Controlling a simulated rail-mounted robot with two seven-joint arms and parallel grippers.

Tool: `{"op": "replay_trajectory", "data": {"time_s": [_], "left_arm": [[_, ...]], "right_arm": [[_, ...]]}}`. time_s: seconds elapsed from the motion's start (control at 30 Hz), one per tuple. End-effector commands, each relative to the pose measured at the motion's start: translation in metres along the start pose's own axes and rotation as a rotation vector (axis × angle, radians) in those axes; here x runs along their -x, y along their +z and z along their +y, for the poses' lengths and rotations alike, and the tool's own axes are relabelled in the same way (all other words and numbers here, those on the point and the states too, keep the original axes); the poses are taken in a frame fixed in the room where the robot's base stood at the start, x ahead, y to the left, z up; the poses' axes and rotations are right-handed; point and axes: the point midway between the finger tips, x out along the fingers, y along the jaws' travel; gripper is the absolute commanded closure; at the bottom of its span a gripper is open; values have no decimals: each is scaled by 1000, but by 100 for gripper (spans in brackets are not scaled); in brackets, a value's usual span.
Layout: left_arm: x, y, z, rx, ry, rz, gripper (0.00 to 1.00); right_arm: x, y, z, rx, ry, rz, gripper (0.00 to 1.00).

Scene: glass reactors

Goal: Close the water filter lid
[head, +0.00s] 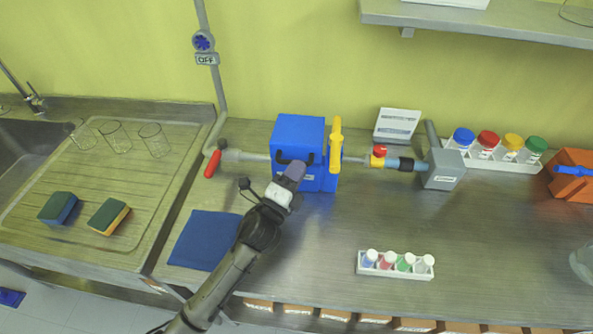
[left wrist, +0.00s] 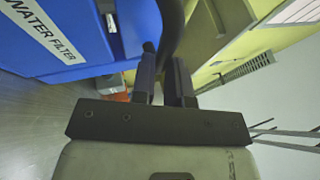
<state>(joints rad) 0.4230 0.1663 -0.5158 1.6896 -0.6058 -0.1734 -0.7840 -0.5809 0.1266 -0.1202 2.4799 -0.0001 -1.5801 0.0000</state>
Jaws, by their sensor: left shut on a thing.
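The water filter (head: 298,132) is a blue box on the counter against the back wall, with a dark handle on the side facing me. In the left wrist view its blue face (left wrist: 70,25) reads "WATER FILTER". My left gripper (head: 293,172) reaches up to the front of the box. In the left wrist view its fingers (left wrist: 164,82) are shut on the dark curved handle (left wrist: 172,30). My gripper hides part of the handle and of the box's front. I cannot tell how far the lid stands from closed. My right gripper is not in view.
A yellow lever (head: 336,140) stands upright at the box's right side. A pipe with a red handle (head: 212,164) joins at the left. A blue cloth (head: 205,240) lies front left. A small vial rack (head: 395,270) stands front right; the counter between is clear.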

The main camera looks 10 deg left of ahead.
Motion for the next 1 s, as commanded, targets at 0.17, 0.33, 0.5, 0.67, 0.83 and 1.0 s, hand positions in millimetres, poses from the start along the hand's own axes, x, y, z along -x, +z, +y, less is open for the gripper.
{"op": "replay_trajectory", "data": {"time_s": [0.17,0.33,0.5,0.67,0.83,1.0], "left_arm": [[0,2,2,0,7,-4,100],[0,2,2,0,7,-4,78],[0,1,1,0,4,-3,62],[0,1,1,0,3,-2,60],[3,1,1,0,2,-2,60],[23,1,1,0,5,-2,60]], "right_arm": [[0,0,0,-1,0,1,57],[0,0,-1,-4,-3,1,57],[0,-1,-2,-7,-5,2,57],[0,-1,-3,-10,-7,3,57],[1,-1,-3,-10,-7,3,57],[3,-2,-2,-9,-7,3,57]]}}
